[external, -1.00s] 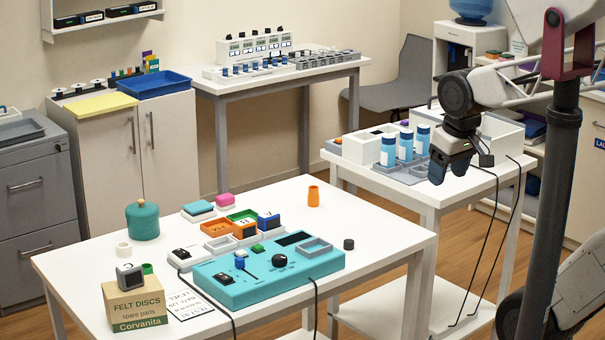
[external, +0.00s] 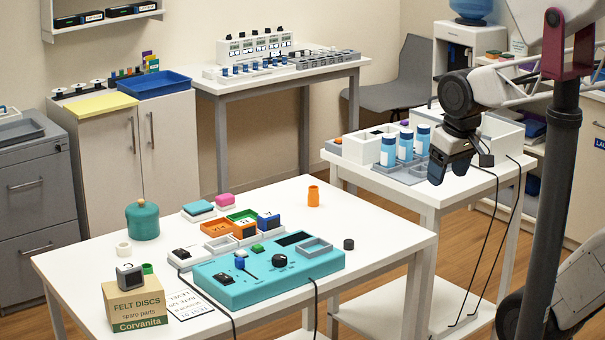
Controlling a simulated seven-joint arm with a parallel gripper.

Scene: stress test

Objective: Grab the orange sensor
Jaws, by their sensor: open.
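A small orange block with a dark front face (external: 246,229), which looks like the orange sensor, sits among small trays behind the teal console (external: 262,275) on the front table. A blue block (external: 269,221) stands right beside it. A grey block (external: 130,275) sits on the felt discs box (external: 137,302). An orange cup-like piece (external: 313,197) stands apart near the table's back edge. My gripper (external: 439,178) is open and points down at the right, in front of the blue-capped bottles, far from the orange block. Nothing shows between its fingers.
Blue-capped bottles (external: 405,147) stand in a grey rack on the right side table. A teal jar (external: 142,220), an orange tray (external: 202,230) and a green tray (external: 241,216) are on the front table. A black cable hangs off its front edge. The table's right back corner is clear.

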